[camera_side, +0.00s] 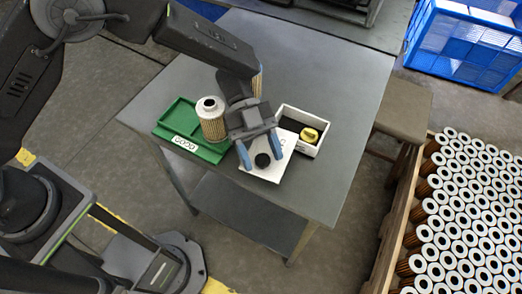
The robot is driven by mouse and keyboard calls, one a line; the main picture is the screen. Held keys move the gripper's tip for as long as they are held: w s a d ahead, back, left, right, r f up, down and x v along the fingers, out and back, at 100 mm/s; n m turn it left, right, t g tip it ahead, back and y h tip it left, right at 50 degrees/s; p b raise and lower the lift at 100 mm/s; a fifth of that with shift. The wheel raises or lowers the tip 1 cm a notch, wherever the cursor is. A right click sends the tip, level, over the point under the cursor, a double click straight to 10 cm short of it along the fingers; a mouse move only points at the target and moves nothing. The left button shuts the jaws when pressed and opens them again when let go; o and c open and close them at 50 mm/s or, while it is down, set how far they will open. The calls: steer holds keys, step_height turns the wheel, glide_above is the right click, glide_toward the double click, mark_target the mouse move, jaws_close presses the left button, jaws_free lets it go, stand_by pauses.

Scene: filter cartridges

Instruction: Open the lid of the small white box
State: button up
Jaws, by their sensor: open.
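The small white box (316,146) stands on the grey table, its top open to view. A yellow round piece (309,135) sits inside on a dark interior. A flat white panel (269,177) with a black round knob or disc (263,160) lies at the box's front left and looks like its lid. I cannot tell whether it joins the box. My gripper (262,162) is open, with its blue fingers on either side of the black disc. I cannot tell whether they touch the panel. My gripper hides part of the panel and box.
A green tray (172,119) with a white label lies left of my gripper, with a filter cartridge (211,121) upright on it. The table (345,100) is clear at right.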

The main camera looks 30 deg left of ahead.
mark_target(256, 152)
steer(key=v, duration=0.3)
steer(key=shift+w+a, duration=0.1)
step_height(256, 152, up, 7)
stand_by(0.4)
